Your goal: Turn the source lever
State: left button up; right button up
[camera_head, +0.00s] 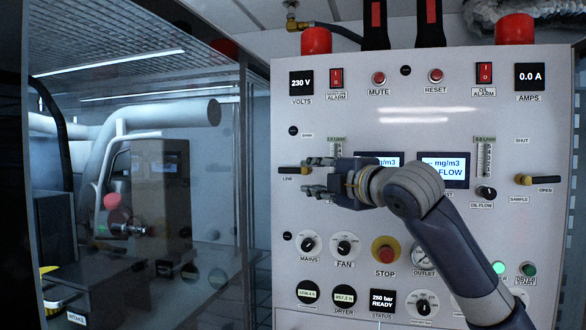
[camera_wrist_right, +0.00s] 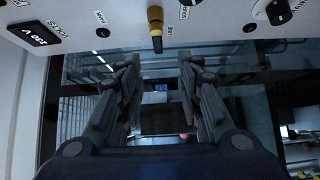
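The source lever (camera_head: 290,170) is on the left side of the panel, with a brass hub and a black handle pointing left above a small label that seems to read LINE. It also shows in the right wrist view (camera_wrist_right: 156,24) at the top, with the handle pointing down the picture. My right gripper (camera_head: 310,176) is in front of the panel's left edge, fingers pointing left, beside the hub. In the right wrist view its two fingers (camera_wrist_right: 158,66) are apart, with nothing between them; the lever lies beyond their tips. My left gripper is not in view.
A similar brass lever (camera_head: 525,180) sits at the panel's right edge, labelled OPEN. A red STOP button (camera_head: 385,250) and several knobs lie below my right arm. Two displays are partly behind my right wrist. A glass-sided cabinet (camera_head: 150,190) stands at left.

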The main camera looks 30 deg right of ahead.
aim_at(288, 170)
jog(key=w+p, duration=0.1)
jog(key=w, duration=0.2)
jog(key=w+p, duration=0.2)
jog(key=w, duration=0.1)
jog(key=w+p, duration=0.2)
jog(key=w, duration=0.2)
jog(key=shift+d+r, duration=0.3)
jog(key=shift+d, duration=0.1)
jog(key=shift+w+d+f, duration=0.1)
jog(key=shift+w+f, duration=0.1)
jog(key=shift+w, duration=0.3)
jog(key=shift+s, duration=0.1)
grip_shut()
